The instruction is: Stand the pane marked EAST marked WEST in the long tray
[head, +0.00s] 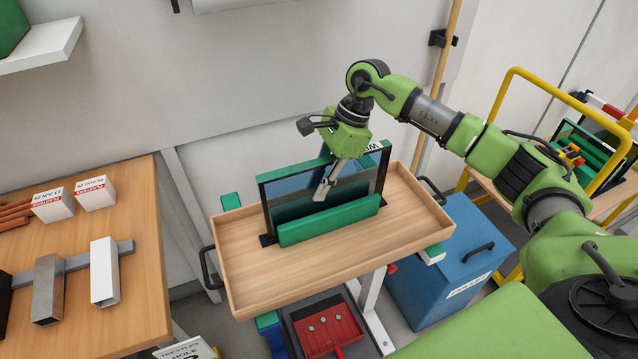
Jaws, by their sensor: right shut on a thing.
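A dark-framed pane (290,200) with bluish glass stands upright in the long wooden tray (245,285), behind a green padded bar (328,221). A green strip runs behind its top edge. A white label (368,147) near the top right shows a letter like W; the arm and frame hide the rest. I see no EAST marking. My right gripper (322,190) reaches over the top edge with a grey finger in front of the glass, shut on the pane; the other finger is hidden. My left gripper is out of view.
A wooden table (120,265) with white boxes (95,192) and metal tubes (104,272) is at left. A blue bin (455,255) stands right of the tray. A yellow-railed rack (540,90) with green-edged panes is at far right. A red tray (325,330) sits below.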

